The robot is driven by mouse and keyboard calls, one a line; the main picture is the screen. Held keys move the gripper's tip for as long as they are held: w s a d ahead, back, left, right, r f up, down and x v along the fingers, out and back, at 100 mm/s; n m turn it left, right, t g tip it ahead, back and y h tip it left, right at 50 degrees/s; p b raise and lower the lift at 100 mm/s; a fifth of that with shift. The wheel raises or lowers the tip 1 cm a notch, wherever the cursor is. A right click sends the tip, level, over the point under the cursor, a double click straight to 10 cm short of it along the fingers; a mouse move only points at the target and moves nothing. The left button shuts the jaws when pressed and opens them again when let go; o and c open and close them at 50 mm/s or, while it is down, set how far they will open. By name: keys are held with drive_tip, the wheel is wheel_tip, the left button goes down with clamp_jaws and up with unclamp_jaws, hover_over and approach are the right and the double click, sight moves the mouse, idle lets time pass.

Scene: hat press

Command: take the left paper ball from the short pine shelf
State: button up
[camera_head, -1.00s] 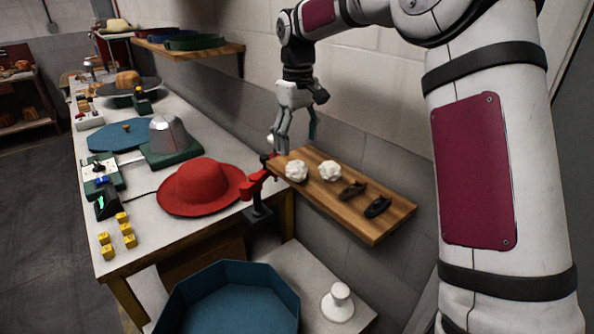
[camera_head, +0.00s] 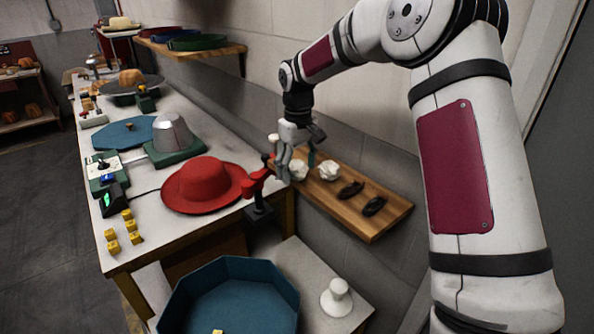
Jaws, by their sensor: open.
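The short pine shelf (camera_head: 357,223) is fixed to the wall at the centre right. The left paper ball (camera_head: 299,170), white and crumpled, sits near its left end, partly hidden by my gripper. A second white paper ball (camera_head: 329,170) sits just to its right. My gripper (camera_head: 298,168) points down at the left paper ball with its fingers open. One finger shows left of the ball and the other to its upper right. I cannot tell whether the fingers touch the ball.
Two dark small objects (camera_head: 351,190) lie farther right on the shelf. A red clamp-like tool (camera_head: 257,183) stands close to the shelf's left end. A red hat (camera_head: 203,184) lies on the workbench. A blue octagonal tray (camera_head: 230,275) and a white knob-shaped piece (camera_head: 337,296) are below.

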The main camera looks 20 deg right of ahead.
drive_tip(key=c, duration=0.8)
drive_tip(key=shift+r, duration=0.15)
